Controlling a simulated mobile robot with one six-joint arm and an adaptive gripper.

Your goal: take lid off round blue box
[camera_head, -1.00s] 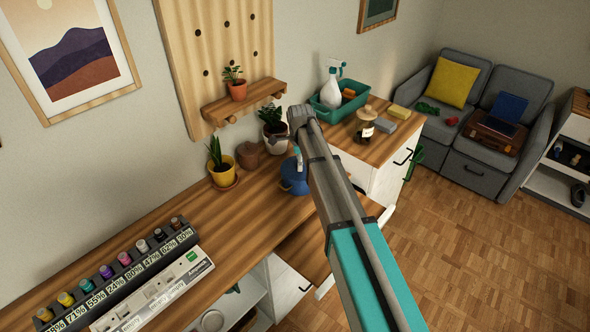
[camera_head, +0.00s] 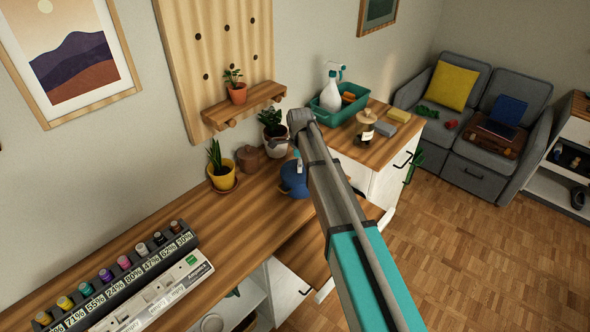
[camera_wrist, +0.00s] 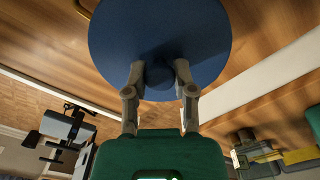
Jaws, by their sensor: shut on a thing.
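The round blue box (camera_head: 293,182) is on the wooden desk (camera_head: 215,220) in the head view, partly behind my arm. In the wrist view its round blue lid (camera_wrist: 160,25) fills the top middle, with a small blue knob at its near side. My gripper (camera_wrist: 160,70) is shut on that knob, one grey finger on each side. The lid hides the box body in the wrist view. I cannot tell whether the lid touches the box or is slightly apart from it.
A yellow-potted plant (camera_head: 222,172), a brown pot (camera_head: 247,160) and another potted plant (camera_head: 272,130) stand close behind the box. A bottle rack (camera_head: 125,275) is at the front left. A cabinet with a teal bin (camera_head: 333,112) and a jar (camera_head: 365,128) is at the right.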

